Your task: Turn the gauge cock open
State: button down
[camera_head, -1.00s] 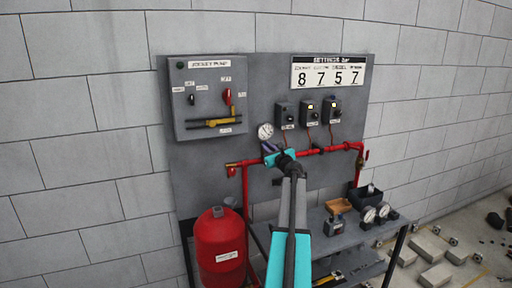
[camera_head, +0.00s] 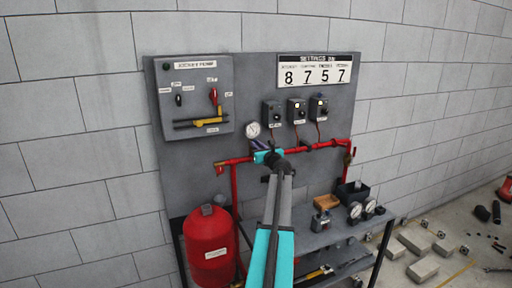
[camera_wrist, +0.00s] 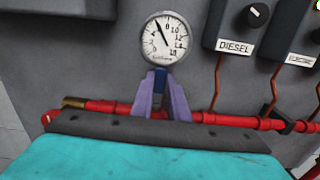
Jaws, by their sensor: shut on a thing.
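The round white pressure gauge (camera_wrist: 167,39) stands above the red pipe in the wrist view, its needle pointing up and left. It also shows in the head view (camera_head: 252,130). My gripper (camera_wrist: 161,88) is just below the gauge, with its two purple fingers on either side of the gauge cock. It is shut on the cock, of which a small dark blue part (camera_wrist: 160,82) shows between the fingers. The rest of the cock is hidden behind my fingers and wrist. In the head view my gripper (camera_head: 259,147) reaches the pipe under the gauge.
The red pipe (camera_head: 320,150) runs across the grey panel. Three switch boxes (camera_head: 297,110) sit right of the gauge, and a controller box (camera_head: 195,95) is up left. A red tank (camera_head: 209,245) stands below left. A bench (camera_head: 335,235) holds loose gauges and a tray.

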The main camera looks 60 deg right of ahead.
jog(key=shift+w+a+f, duration=0.1)
jog(key=shift+a+f, duration=0.05)
jog(key=shift+f, duration=0.15)
jog(key=c, duration=1.7)
grip_release()
jog(key=shift+r, duration=0.15)
jog(key=shift+s, duration=0.2)
jog(key=shift+b+v, duration=1.95)
jog(key=shift+v, duration=4.85)
